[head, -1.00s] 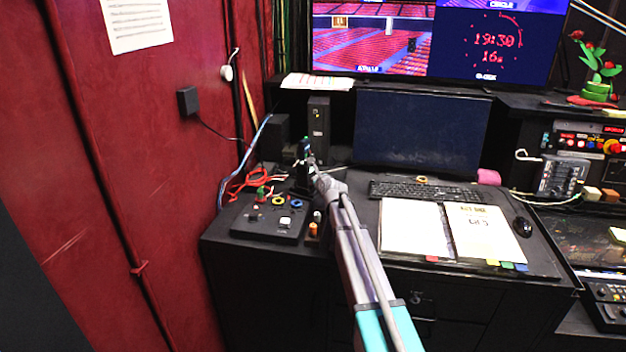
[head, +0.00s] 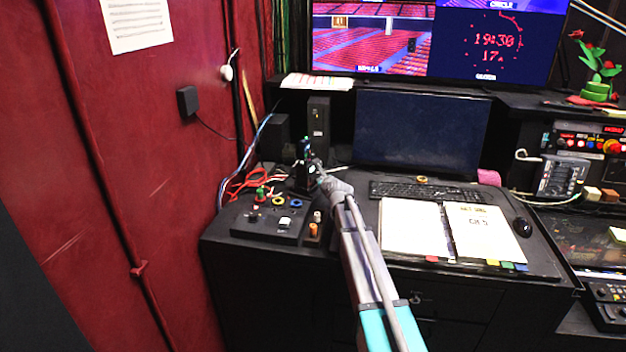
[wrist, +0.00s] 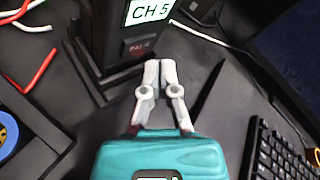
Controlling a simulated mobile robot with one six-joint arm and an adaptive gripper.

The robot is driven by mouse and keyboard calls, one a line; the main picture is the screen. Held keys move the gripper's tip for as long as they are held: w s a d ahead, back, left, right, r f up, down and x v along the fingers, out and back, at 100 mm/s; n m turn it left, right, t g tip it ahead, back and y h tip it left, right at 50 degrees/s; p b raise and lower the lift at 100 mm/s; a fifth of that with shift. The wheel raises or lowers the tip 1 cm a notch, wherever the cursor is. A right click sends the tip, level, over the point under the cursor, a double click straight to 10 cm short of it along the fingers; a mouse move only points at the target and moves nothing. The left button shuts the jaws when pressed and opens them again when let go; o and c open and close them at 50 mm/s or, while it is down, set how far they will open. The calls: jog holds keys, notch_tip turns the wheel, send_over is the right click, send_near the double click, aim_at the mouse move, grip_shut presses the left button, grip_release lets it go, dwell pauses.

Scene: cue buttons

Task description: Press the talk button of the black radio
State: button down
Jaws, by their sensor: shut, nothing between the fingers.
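The black radio (head: 303,178) stands upright at the back left of the desk, partly behind my gripper. In the wrist view, its body (wrist: 100,35) shows a pale "CH 5" display (wrist: 150,11) with the dark talk button (wrist: 140,46), marked in red letters, below. My gripper (wrist: 160,62) is shut and empty. Its fingertips are just below and to the right of the talk button in the wrist view; I cannot tell whether they touch the radio. In the head view my gripper (head: 317,172) is at the radio's right side.
A control box (head: 268,222) with coloured knobs and rings lies left of my arm. Red and white cables (head: 247,183) run behind it. A tall black box (head: 318,128) stands behind the radio. A keyboard (head: 425,191) and an open binder (head: 445,230) lie to the right.

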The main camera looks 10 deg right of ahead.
jog(key=shift+s+d, duration=0.75)
jog(key=shift+d, duration=0.2)
jog(key=shift+s+d, duration=0.75)
jog(key=shift+d, duration=0.2)
